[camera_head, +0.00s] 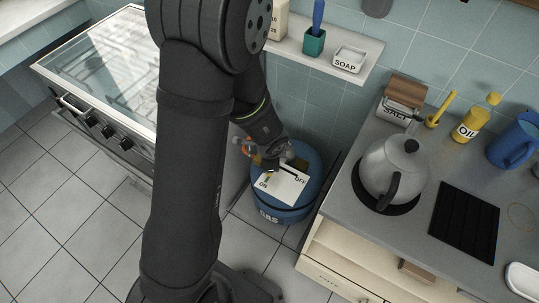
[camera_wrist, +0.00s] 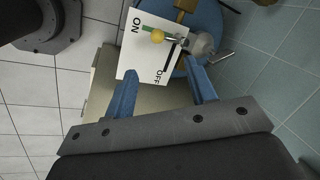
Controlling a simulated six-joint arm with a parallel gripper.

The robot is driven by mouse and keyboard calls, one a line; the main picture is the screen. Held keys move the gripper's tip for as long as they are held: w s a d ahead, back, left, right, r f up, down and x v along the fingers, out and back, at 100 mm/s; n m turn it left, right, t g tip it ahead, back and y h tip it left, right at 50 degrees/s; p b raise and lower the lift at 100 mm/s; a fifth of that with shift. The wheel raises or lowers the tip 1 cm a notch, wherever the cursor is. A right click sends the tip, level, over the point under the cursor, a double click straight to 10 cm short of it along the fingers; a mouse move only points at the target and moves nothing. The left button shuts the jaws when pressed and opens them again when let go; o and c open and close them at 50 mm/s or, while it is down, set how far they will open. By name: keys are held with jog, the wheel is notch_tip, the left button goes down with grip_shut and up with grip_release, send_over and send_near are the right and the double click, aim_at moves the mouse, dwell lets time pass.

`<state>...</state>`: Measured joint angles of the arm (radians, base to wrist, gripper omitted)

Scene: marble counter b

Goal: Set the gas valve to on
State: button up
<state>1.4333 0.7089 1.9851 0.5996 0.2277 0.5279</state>
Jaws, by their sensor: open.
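The blue gas cylinder (camera_head: 285,205) stands on the floor, and its top also shows in the wrist view (camera_wrist: 208,20). A white card (camera_head: 282,188) on it reads ON at one end and OFF at the other; it also shows in the wrist view (camera_wrist: 145,58). A yellow knob (camera_wrist: 157,37) lies over the card beside a green mark near ON. A black bar points toward OFF. A brass fitting (camera_wrist: 184,10) and a grey round part (camera_wrist: 203,43) sit beside the card. My gripper (camera_wrist: 163,82) is open and empty above the card, its blue fingers apart. In the head view my wrist partly hides the valve.
A stove (camera_head: 108,70) stands to the left. A counter (camera_head: 430,190) to the right bears a kettle (camera_head: 393,168), a salt box and an oil bottle (camera_head: 477,118). A wall shelf (camera_head: 315,58) with a soap dish is behind. Tiled floor lies open at lower left.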

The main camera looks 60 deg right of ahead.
jog(key=shift+v, duration=1.85)
jog(key=shift+c, duration=1.3)
jog(key=shift+s+d+f, duration=0.15)
jog(key=shift+d+f, duration=0.05)
jog(key=shift+d, duration=0.1)
jog(key=c, duration=0.3)
jog(key=s+d+f+y, duration=0.1)
jog(key=d, duration=0.1)
jog(key=s+d+f+m+y, duration=0.1)
jog(key=s+d, duration=0.1)
jog(key=s+d+f+m+y, duration=0.1)
jog(key=s+d+f, duration=0.1)
jog(key=shift+s+d+t, duration=0.1)
jog(key=shift+d+t, duration=0.15)
jog(key=shift+t, duration=0.05)
grip_shut()
jog(key=shift+m+y, duration=0.3)
jog(key=shift+m, duration=0.1)
jog(key=x, duration=0.9)
jog(key=shift+s+d+f, duration=0.2)
jog(key=shift+s, duration=0.1)
jog(key=w, duration=0.1)
jog(key=w+a+f, duration=0.1)
jog(key=shift+w+f, duration=0.3)
jog(key=shift+w, duration=0.05)
jog(key=shift+w+a+f, duration=0.15)
jog(key=shift+w+a, duration=0.05)
jog(key=shift+w, duration=0.3)
